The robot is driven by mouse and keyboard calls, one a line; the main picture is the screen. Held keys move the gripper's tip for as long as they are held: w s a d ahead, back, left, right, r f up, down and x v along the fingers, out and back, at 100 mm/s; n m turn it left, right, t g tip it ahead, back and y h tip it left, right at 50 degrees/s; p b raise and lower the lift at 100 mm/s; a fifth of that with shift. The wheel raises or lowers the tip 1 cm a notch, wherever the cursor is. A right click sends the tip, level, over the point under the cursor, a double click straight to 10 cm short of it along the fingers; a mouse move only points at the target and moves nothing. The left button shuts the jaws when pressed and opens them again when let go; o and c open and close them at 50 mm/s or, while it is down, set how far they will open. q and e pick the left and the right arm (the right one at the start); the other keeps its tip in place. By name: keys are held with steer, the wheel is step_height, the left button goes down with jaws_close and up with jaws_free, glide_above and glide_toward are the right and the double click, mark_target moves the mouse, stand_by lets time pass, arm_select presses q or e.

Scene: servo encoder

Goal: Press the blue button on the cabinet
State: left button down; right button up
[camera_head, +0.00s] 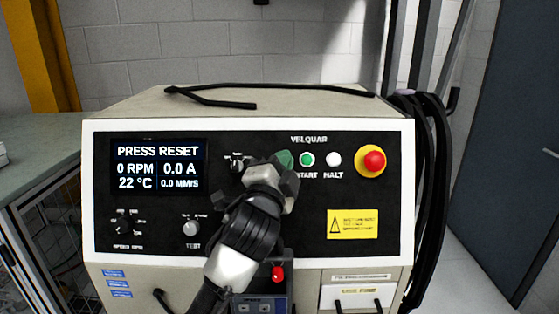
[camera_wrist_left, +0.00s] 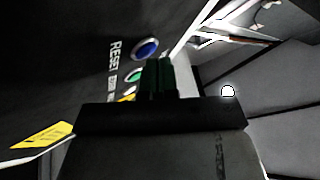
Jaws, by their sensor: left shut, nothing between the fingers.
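The blue button (camera_wrist_left: 145,49) shows in the left wrist view on the dark panel, beside the word RESET. In the head view it is hidden behind my left gripper. My left gripper (camera_head: 284,159) is shut and empty in front of the cabinet's black panel (camera_head: 222,232), just left of the START button. Its greenish fingertips also show in the left wrist view (camera_wrist_left: 158,78), just below the blue button in the picture. I cannot tell whether they touch the panel. The cabinet's display reads PRESS RESET. My right gripper is not in view.
The green START button (camera_head: 307,160), white HALT button (camera_head: 333,160) and red emergency stop (camera_head: 374,162) sit to the right. Selector knobs are on the left. Black cables (camera_head: 432,190) hang at the cabinet's right side. A black cable (camera_head: 215,99) lies on top.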

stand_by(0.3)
arm_select(q)
steer(key=shift+s+r+p, duration=0.15)
steer(key=shift+s+p, duration=0.05)
steer(key=shift+p, duration=0.1)
steer(key=shift+s, duration=0.25)
steer(key=s+r+p, duration=0.1)
steer(key=s+p, duration=0.1)
steer(key=s, duration=0.1)
steer(key=s+r+p, duration=0.1)
steer(key=s, duration=0.1)
steer(key=shift+s+d+r, duration=0.1)
steer(key=shift+s+r, duration=0.1)
steer(key=shift+r, duration=0.1)
